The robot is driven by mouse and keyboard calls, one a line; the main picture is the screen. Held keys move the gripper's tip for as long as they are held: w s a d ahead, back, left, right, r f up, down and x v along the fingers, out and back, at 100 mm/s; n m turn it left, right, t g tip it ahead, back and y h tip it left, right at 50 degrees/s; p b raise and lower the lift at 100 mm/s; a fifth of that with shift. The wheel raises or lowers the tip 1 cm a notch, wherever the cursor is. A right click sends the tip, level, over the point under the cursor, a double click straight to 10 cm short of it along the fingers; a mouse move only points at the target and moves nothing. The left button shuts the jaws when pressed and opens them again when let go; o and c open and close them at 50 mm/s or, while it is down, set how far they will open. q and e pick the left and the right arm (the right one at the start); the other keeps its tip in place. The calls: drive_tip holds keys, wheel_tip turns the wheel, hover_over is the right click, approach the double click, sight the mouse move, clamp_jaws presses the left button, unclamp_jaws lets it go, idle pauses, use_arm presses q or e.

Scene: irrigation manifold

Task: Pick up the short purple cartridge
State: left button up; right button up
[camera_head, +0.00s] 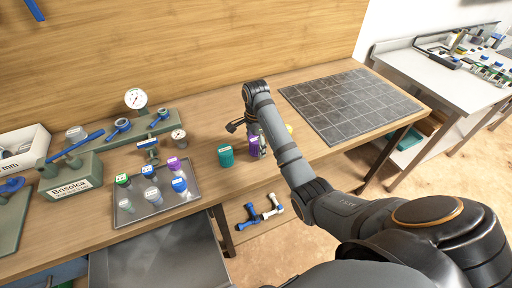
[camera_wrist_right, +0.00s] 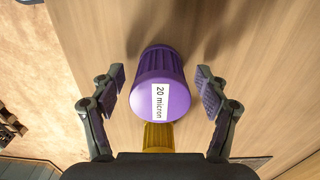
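A purple cartridge (camera_wrist_right: 160,85) with a white "20 micron" label lies in the middle of the right wrist view. It sits between the two spread fingers of my right gripper (camera_wrist_right: 159,88), with a gap on each side. In the head view my right gripper (camera_head: 248,129) is low over the bench, and the cartridge (camera_head: 254,146) shows only partly beside it. A purple-topped piece (camera_head: 174,163) stands on the metal tray. My left gripper is not in view.
A yellow cylinder (camera_wrist_right: 157,136) is close to the purple cartridge. A teal cylinder (camera_head: 225,156) stands left of my right gripper. The metal tray (camera_head: 150,207) holds several capped pieces. A dark grid mat (camera_head: 352,104) lies clear at the right. The bench front edge is near.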

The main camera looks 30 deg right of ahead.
drive_tip(key=c, duration=1.2)
